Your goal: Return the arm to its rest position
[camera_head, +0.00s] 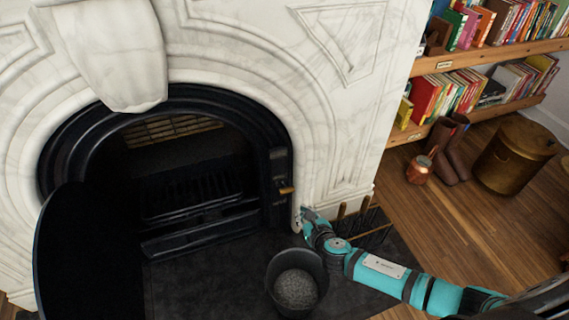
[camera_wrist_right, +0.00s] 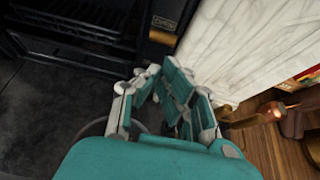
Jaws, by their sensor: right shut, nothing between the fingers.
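My right arm comes in from the lower right in the head view. Its teal and grey gripper (camera_head: 304,220) is beside the base of the marble surround, above and behind the bucket's rim. In the right wrist view the fingers of the gripper (camera_wrist_right: 160,78) come together at the tips and hold nothing. The black fireplace door (camera_head: 80,255) stands swung open to the left. The firebox opening (camera_head: 195,165) is dark, with a grate inside. A brass handle (camera_head: 286,190) sits on the right of the frame. My left gripper does not show.
A dark bucket (camera_head: 273,278) filled with grey grains stands on the dark hearth (camera_head: 190,285), close under my right arm. Fire tools (camera_head: 366,207) stand behind the arm. A brass bin (camera_head: 512,155), boots (camera_head: 450,150) and a copper lantern (camera_head: 419,170) are at the right. Wood floor between is clear.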

